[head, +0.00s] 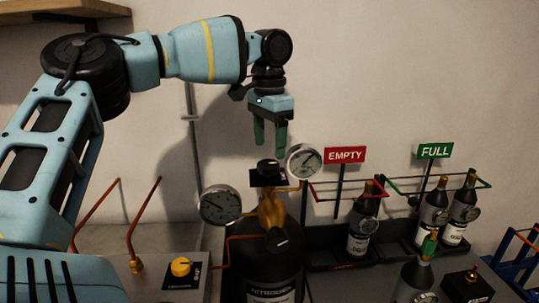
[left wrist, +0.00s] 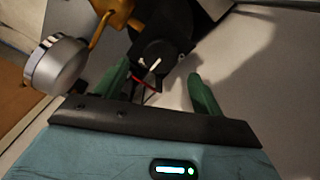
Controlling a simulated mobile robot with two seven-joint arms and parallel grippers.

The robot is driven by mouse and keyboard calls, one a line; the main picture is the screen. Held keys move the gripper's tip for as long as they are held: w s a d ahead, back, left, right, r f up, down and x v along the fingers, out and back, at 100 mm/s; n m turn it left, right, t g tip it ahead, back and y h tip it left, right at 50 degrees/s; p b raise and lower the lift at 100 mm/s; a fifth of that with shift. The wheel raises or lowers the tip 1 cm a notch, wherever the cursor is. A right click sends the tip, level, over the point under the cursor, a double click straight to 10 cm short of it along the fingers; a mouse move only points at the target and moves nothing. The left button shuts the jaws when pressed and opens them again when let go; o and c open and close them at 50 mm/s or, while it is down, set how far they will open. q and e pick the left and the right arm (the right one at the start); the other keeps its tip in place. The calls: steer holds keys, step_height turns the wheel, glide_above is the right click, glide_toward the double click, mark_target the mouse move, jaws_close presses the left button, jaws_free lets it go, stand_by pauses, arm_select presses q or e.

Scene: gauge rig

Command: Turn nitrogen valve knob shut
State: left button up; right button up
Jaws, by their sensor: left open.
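The dark nitrogen cylinder (head: 268,262), labelled NITROGEN, stands at the lower middle of the head view with a brass valve body (head: 271,212) on top. A black valve knob (head: 269,172) sits at its top. In the left wrist view a round black knob (left wrist: 162,58) with a white pointer line shows just beyond the fingers. My left gripper (head: 270,140) points down above the top knob, open and empty, with its green fingers apart. In the left wrist view the open fingers (left wrist: 160,92) show with the knob between and beyond them. My right gripper is not in view.
Two round gauges, right (head: 304,161) and left (head: 220,205), flank the valve. A yellow knob (head: 181,267) sits on a panel at left. An EMPTY sign (head: 345,155) and a FULL sign (head: 435,151) mark bottle racks at right. A black box (head: 467,288) stands front right.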

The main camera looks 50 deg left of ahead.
mark_target(269, 163)
arm_select(q)
steer(key=shift+r, duration=1.65)
steer(key=shift+f, duration=0.1)
